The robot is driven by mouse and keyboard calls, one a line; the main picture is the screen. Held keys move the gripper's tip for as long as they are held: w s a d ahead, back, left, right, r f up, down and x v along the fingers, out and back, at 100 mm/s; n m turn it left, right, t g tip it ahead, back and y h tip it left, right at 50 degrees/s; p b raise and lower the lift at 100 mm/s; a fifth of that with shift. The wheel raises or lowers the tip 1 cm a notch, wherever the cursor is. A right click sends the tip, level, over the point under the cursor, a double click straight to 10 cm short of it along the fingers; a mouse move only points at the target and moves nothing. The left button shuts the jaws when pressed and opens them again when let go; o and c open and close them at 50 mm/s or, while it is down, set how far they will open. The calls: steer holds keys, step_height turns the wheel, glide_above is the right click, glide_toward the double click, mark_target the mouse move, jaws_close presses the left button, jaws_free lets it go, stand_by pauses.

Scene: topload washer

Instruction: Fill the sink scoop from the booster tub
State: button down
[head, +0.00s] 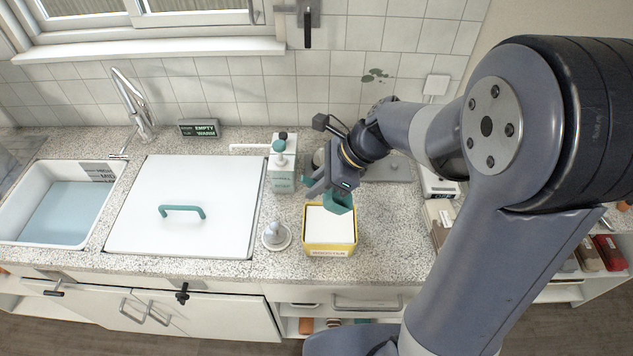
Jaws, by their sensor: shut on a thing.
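The booster tub (330,250) is a yellow, square, open box with a label on its front. It stands on the speckled counter and shows a white filling to near its rim. My gripper (328,190) is just above the tub's back right part. It is shut on a teal scoop (340,203), which hangs over the tub's back rim. I cannot tell whether the scoop touches the white filling, and its inside is hidden.
A white bottle (282,168) with a teal cap stands behind the tub. A small grey-white knobbed piece (276,236) sits left of it. A white lid (185,215) with a teal handle lies left, beside a sink (62,212) of bluish water with a tap (133,100).

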steer(key=h, duration=0.5)
steer(key=shift+a+h, duration=0.1)
steer(key=shift+h, duration=1.1)
